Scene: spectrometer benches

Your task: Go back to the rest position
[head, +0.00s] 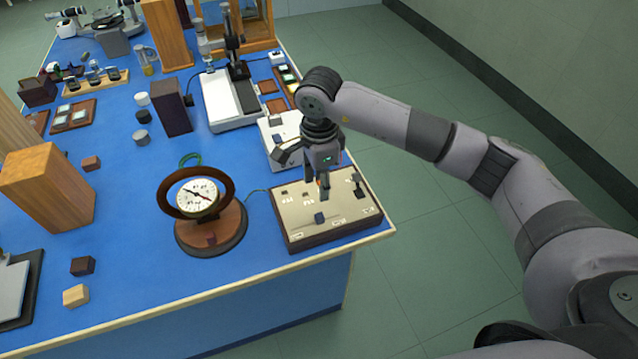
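My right gripper (322,192) points down, its fingertips over or just above a beige switch panel (300,222) at the front right corner of the blue bench. The fingers look close together and partly overlap, so whether they are open or shut is unclear; no held object shows. Whether they touch the panel is also unclear. My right arm reaches in from the right edge. My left gripper is not in view.
A round dial in a wooden ring (197,195) stands left of the panel on the blue bench (130,260). A white instrument (226,100) and a dark block (172,107) are behind. Small blocks and wooden boxes lie left. The green floor at right looks free.

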